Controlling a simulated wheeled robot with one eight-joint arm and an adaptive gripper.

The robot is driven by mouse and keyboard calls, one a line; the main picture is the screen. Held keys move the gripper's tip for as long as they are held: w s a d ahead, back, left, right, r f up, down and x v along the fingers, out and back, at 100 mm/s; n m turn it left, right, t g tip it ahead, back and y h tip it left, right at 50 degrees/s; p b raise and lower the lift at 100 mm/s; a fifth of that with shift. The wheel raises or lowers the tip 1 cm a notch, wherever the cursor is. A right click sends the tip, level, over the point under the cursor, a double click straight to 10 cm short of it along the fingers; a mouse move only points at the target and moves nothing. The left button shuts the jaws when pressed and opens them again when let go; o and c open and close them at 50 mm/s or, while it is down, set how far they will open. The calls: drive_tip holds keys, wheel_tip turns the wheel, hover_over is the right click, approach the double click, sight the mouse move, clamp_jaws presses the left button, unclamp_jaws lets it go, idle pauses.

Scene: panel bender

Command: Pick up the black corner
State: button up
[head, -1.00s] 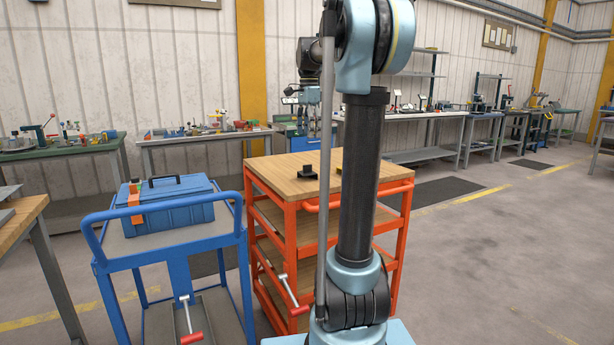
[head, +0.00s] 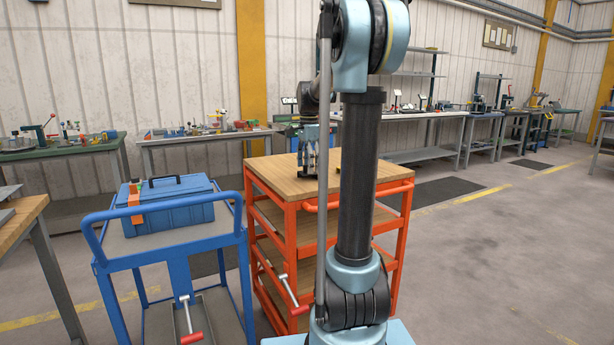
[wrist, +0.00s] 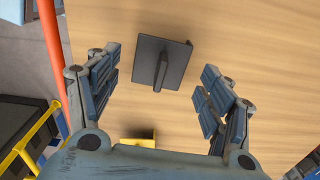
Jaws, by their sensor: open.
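The black corner (wrist: 176,62) lies on the wooden top of the orange cart, seen from above in the wrist view. It has a flat square plate with a raised rib running along its middle. My gripper (wrist: 160,85) is open above the cart top, its two fingers on the left and right of the black corner and apart from it.
A yellow piece (wrist: 138,142) lies near my gripper's base in the wrist view. A blue trolley (head: 140,255) with a blue toolbox (head: 165,207) stands to the left. Workbenches line the wall.

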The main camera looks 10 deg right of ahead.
drive_tip(key=shift+f, duration=0.95)
drive_tip(key=c, duration=1)
drive_tip(key=shift+o, duration=0.2)
